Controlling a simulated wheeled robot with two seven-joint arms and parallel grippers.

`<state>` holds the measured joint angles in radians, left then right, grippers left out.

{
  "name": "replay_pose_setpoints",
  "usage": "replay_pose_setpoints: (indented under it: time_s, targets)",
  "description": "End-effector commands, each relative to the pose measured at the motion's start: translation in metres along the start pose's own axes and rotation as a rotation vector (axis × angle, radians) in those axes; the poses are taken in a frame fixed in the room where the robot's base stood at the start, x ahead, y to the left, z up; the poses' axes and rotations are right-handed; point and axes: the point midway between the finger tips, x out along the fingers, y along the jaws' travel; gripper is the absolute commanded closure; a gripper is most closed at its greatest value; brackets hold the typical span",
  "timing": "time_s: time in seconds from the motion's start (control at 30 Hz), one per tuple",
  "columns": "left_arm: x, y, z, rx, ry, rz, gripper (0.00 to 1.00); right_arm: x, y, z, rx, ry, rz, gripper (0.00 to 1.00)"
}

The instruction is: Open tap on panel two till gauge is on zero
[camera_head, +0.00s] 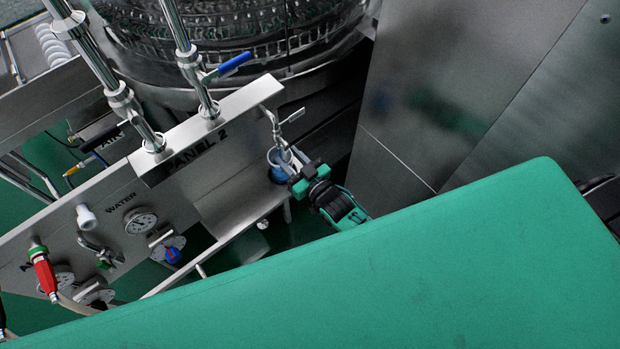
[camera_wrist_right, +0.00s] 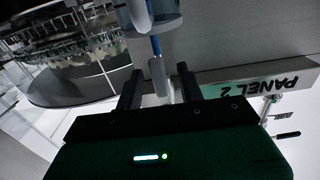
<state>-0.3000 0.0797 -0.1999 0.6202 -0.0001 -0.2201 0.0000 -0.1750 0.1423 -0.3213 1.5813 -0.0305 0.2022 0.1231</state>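Panel 2 (camera_head: 190,165) is a metal panel, tilted in the head view, with its label along the upper ledge. A round gauge (camera_head: 140,222) sits beside the WATER label; its needle is too small to read. A small metal tap (camera_head: 285,120) projects at the panel's right end, above a pale and blue cup-like part (camera_head: 279,165). My right gripper (camera_head: 292,172) is beside this part. In the wrist view, the right gripper (camera_wrist_right: 158,88) has its fingers apart, with a grey-ended blue rod (camera_wrist_right: 157,72) between them and gaps visible beside it. My left gripper is not in view.
Steel pipes (camera_head: 95,65) with a blue lever (camera_head: 234,63) rise above the panel. A red-handled hose fitting (camera_head: 43,275) is at the lower left. A large round metal drum (camera_head: 240,35) stands behind. A grey cabinet wall (camera_head: 440,90) is at right.

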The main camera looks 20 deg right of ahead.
Motion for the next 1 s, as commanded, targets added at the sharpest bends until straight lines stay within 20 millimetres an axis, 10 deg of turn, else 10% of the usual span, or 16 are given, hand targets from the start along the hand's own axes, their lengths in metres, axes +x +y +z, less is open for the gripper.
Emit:
replay_pose_setpoints:
  time_s: [0.5, 1.0]
  targets:
    - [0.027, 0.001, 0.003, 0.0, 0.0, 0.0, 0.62, -0.092, 0.0, 0.003, 0.001, -0.003, 0.0, 0.62]
    - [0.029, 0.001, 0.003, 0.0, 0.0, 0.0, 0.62, -0.105, 0.0, 0.0, 0.001, -0.001, 0.0, 0.62]
